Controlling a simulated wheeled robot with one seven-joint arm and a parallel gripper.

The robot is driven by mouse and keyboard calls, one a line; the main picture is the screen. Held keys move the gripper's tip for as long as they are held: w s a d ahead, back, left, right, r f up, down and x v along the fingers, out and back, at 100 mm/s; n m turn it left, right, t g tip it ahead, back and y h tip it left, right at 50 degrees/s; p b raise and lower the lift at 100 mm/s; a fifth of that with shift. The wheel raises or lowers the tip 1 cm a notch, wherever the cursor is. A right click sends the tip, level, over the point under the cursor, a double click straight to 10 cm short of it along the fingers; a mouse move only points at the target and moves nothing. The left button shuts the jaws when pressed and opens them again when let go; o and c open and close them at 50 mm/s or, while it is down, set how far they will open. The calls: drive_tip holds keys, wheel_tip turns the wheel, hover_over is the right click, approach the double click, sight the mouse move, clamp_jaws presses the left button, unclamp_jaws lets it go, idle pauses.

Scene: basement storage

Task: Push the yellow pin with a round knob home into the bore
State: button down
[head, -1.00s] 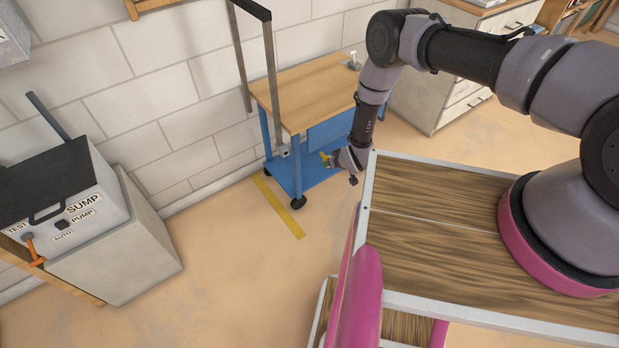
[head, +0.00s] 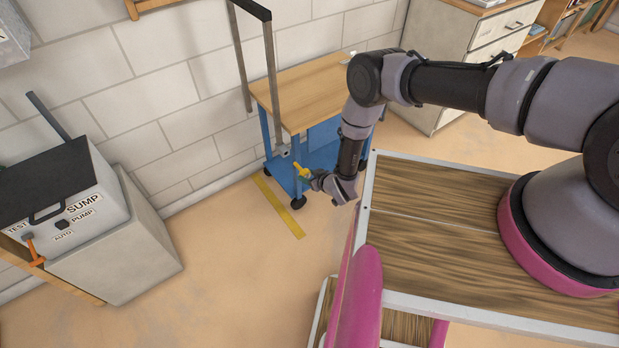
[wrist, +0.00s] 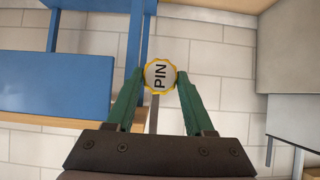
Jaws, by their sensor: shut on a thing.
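The yellow pin (head: 301,170) shows in the head view at the end of my arm, in front of the blue cart. In the wrist view its round knob (wrist: 159,76) has a scalloped yellow rim and a pale face marked PIN. My gripper (head: 313,178) is shut on the knob; in the wrist view its green fingers (wrist: 158,88) touch both sides. A small grey fitting (head: 283,150) sits at the foot of the upright post, just beyond the pin, apart from it in the picture. I cannot make out a bore; the pin's shaft is hidden behind the knob in the wrist view.
The blue cart (head: 292,184) with a wooden top (head: 310,90) stands against the block wall. A grey upright post (head: 272,90) rises at its left end. A yellow floor strip (head: 278,207) lies in front. The sump pump box (head: 75,215) is at left; floor between is clear.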

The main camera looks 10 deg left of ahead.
sight(296, 163)
drive_tip(key=shift+w+a, duration=1.6)
drive_tip(key=shift+a, duration=0.25)
drive_tip(key=shift+w+a, duration=0.1)
idle(0.5)
drive_tip(key=shift+w+a, duration=0.2)
drive_tip(key=shift+a, duration=0.05)
drive_tip(key=shift+w+a, duration=0.45)
drive_tip(key=shift+w+a, duration=0.4)
drive_tip(key=shift+a, duration=0.1)
drive_tip(key=shift+w+a, duration=1.15)
drive_tip(key=shift+a, duration=0.2)
drive_tip(key=shift+c, duration=1)
unclamp_jaws()
